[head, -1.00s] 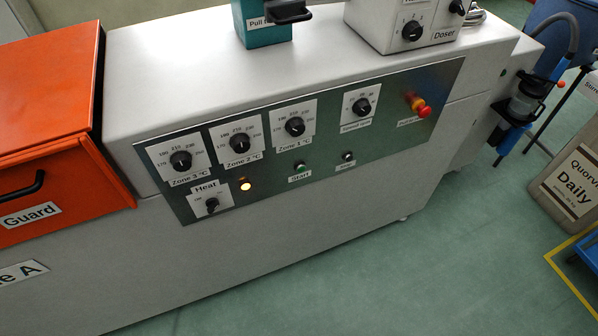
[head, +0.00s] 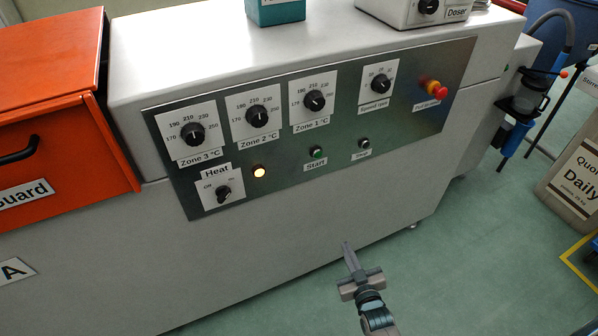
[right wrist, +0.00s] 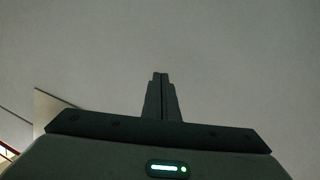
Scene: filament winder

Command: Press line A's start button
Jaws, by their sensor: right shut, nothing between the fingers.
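The green start button (head: 317,152) sits on the steel control panel (head: 290,180) of the machine, above a label reading "Start". A dark button (head: 364,143) is to its right, above a small label. My right gripper (head: 348,246) is in the lower middle of the head view, below and to the right of the start button and apart from the panel. Its fingers are shut with nothing between them. In the right wrist view the closed fingers (right wrist: 160,78) point at a plain grey surface, and no button shows there. My left gripper is not in view.
The panel also carries zone dials, a speed dial (head: 380,82), a heat knob (head: 223,193) with a lit lamp (head: 259,171), and a red emergency button (head: 437,91). An orange guard (head: 60,100) is at left.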

